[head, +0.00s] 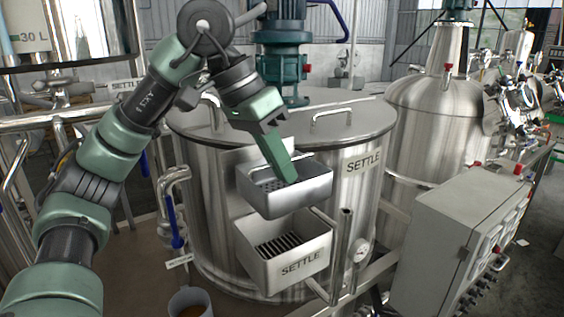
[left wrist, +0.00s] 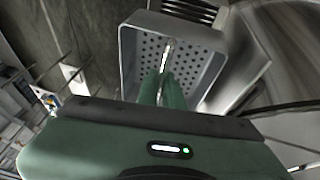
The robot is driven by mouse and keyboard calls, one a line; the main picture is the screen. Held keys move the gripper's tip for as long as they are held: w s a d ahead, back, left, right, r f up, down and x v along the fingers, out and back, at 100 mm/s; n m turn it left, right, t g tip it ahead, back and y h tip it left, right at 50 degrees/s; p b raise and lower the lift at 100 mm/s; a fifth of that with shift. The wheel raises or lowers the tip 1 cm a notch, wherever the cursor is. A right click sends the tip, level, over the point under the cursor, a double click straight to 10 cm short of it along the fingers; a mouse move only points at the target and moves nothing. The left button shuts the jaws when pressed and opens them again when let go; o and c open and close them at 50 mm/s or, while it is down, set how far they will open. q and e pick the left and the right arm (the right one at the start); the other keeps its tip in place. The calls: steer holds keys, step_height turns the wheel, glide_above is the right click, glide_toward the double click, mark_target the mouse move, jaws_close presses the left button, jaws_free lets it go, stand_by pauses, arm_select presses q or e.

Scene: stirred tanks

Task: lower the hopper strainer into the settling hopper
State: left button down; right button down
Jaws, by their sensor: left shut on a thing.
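The hopper strainer (head: 292,199) is a grey metal box with a perforated bottom. My left gripper (head: 290,177) reaches down into it and is shut on it. The settling hopper (head: 287,270), a box labelled SETTLE with dark slats inside, is on the front of the tank. The strainer hangs above the hopper, apart from it and a little tilted. The strainer hides the hopper's back part. My right gripper is not in view.
The large steel tank (head: 345,190) labelled SETTLE stands behind the hopper, with a lid handle and green motor (head: 284,50) on top. A blue-handled valve (head: 173,215) is left, pipes with a gauge (head: 361,251) right. A grey control box (head: 455,240) stands further right.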

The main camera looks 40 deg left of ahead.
mark_target(281, 187)
arm_select(q)
steer(key=shift+a+f, duration=0.1)
steer(key=shift+f, duration=0.25)
steer(key=shift+f+b, duration=0.6)
steer(key=shift+b, duration=0.15)
steer(key=shift+f+b, duration=0.9)
steer(key=shift+f, duration=0.2)
steer(key=shift+f+b, duration=2.85)
steer(key=shift+f, duration=0.7)
steer(key=shift+s+f+b, duration=0.1)
steer(key=shift+f+b, duration=1.3)
steer(key=shift+f, duration=0.1)
steer(key=c, duration=1.5)
jaws_free()
